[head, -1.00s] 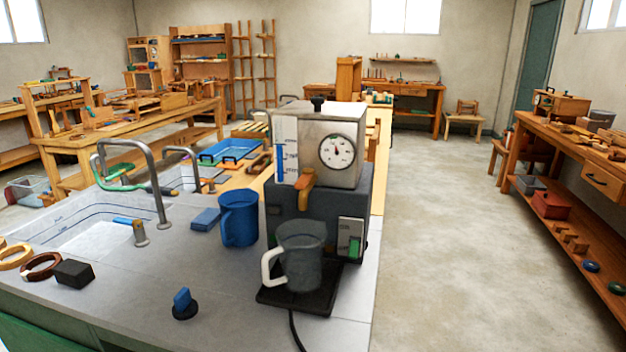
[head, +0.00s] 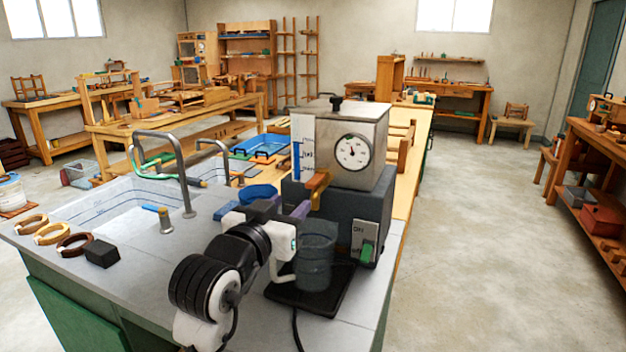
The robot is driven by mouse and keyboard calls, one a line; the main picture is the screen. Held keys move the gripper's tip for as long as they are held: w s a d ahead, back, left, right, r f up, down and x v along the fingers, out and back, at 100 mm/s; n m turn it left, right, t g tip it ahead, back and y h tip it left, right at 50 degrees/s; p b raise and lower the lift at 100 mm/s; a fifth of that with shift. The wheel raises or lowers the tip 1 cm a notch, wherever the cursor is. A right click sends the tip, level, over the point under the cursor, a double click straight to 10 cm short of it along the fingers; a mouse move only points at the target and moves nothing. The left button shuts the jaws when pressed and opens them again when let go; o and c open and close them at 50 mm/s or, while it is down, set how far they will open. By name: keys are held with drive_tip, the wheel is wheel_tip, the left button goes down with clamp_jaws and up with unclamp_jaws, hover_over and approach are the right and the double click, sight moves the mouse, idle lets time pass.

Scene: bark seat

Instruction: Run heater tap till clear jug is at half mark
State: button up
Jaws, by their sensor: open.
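The heater (head: 368,125) is a metal box with a round dial and a blue level gauge, on a dark base. Its orange tap (head: 318,183) sticks out at the front. The clear jug (head: 316,262), grey-looking with a white handle at left, stands upright on the black tray (head: 338,297) below the tap. I cannot make out any water or a half mark in it. My gripper (head: 304,206) is open beside the tap, just above and behind the jug's rim; its purple finger shows. Whether it touches the tap is unclear.
A switch panel (head: 364,243) with a green rocker is on the heater base. A blue mug (head: 258,192) is mostly hidden behind my arm. The sink (head: 115,205) with curved faucets lies left. Tape rings (head: 73,245) and a black block (head: 102,254) sit on the counter.

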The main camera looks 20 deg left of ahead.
sight(309, 185)
drive_tip(key=w+p, duration=0.1)
drive_tip(key=w, duration=0.3)
drive_tip(key=w+p, duration=0.1)
drive_tip(key=w, duration=0.3)
drive_tip(key=w+p, duration=0.1)
drive_tip(key=w, duration=0.3)
drive_tip(key=shift+d, duration=0.25)
clamp_jaws()
